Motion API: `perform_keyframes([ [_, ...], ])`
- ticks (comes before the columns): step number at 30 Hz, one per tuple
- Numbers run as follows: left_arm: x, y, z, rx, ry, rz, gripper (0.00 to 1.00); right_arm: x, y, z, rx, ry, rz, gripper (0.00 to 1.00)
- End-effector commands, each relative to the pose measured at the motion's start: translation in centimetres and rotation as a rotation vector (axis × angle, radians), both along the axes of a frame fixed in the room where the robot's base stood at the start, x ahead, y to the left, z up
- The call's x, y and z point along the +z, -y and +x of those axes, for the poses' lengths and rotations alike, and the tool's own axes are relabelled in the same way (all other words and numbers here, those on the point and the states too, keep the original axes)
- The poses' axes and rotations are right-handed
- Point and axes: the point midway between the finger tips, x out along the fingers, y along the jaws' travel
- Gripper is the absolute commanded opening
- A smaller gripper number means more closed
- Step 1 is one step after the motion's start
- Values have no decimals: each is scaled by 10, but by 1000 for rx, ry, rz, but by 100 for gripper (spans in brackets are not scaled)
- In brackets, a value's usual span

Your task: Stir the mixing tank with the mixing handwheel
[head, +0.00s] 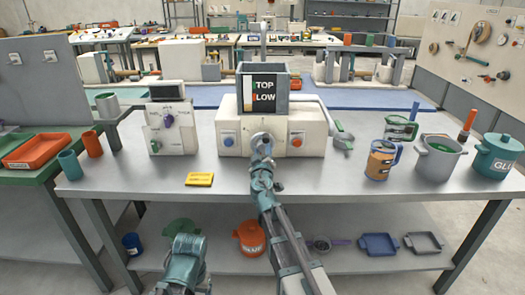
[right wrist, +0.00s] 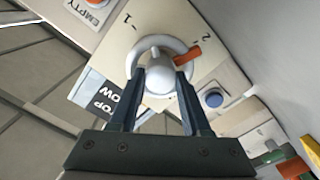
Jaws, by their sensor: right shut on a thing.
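The mixing tank (head: 264,108) is a dark open box with a sign reading TOP and LOW, standing on a white machine base in the middle of the table. A light grey round wheel with a central hub and an orange piece, seemingly the mixing handwheel (right wrist: 158,52), is on the base's front, by a face marked 1 and 2. In the right wrist view the orange piece points toward the 2. My right gripper (right wrist: 160,78) is shut on the wheel's hub; in the head view the gripper (head: 262,140) largely hides the wheel. My left gripper is not visible.
A blue button (head: 228,142) and a red button (head: 297,142) flank the wheel. A green-handled lever (head: 342,138) sticks out at the right. A yellow block (head: 200,179) lies in front. A grey pot (head: 440,158) and an orange-labelled jug (head: 382,160) stand at the right.

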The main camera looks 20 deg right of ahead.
Motion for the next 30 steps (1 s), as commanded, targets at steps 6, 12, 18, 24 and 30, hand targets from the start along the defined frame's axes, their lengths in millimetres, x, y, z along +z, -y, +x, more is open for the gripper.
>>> perform_keyframes([
  [6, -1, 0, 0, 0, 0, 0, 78, -1, 0, -2, -2, 13, 48, 0],
  [12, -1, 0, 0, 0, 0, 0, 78, -1, 1, -2, -2, 16, 61, 0],
  [18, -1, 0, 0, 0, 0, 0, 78, -1, 0, -2, -2, 16, 61, 0],
  [24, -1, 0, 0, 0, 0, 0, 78, -1, 0, -2, -1, 17, 60, 67],
  [30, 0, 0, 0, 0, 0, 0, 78, 0, 0, -1, -1, 16, 58, 78],
])
